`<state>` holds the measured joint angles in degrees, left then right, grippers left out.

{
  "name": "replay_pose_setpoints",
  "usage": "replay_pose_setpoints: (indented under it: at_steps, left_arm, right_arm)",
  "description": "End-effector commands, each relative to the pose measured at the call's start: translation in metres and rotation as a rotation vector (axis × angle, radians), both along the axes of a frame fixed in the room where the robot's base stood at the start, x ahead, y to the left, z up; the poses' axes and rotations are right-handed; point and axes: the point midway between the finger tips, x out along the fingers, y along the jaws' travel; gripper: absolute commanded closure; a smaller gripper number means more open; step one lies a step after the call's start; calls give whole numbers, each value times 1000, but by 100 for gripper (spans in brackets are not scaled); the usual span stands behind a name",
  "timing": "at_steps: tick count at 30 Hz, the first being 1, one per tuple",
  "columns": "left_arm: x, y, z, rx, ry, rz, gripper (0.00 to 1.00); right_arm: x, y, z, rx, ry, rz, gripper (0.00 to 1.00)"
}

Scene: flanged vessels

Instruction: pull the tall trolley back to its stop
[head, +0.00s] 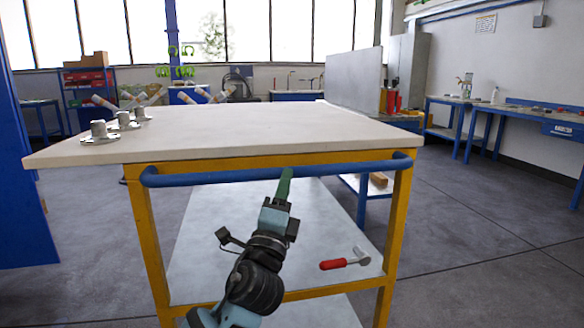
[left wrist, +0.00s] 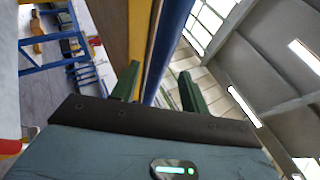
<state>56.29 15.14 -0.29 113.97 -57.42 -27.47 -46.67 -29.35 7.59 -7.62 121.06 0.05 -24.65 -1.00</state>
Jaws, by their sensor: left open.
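The tall trolley has a pale top (head: 240,126), a yellow frame (head: 148,240) and a blue handle bar (head: 220,175) across its near side. My left gripper (head: 286,180) is at the middle of the handle bar, its green fingers pointing at it. In the left wrist view my left gripper (left wrist: 160,72) is open, with one green finger on each side of the blue handle bar (left wrist: 170,40). The yellow rail (left wrist: 139,35) lies close beside the bar there. I cannot tell whether a finger touches the bar. My right gripper is not in view.
Several metal flanged parts (head: 99,133) stand at the top's left edge. A red-handled hammer (head: 340,263) lies on the lower shelf (head: 215,250). A blue cabinet (head: 20,200) stands at the left. Grey floor (head: 480,270) is open at the right.

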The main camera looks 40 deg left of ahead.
Motion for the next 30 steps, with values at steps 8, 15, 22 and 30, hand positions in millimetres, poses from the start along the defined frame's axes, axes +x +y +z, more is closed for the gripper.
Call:
replay_pose_setpoints:
  at_steps: [8,15,22,30]
  left_arm:
    - [33,14,22,-1,0,-1,55]
    - [48,21,31,-1,1,-1,55]
    - [51,22,33,-1,1,-1,55]
    - [50,21,32,-2,1,-2,79]
  right_arm:
    - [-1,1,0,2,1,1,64]
    - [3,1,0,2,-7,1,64]
    - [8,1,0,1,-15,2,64]
    - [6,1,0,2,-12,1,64]
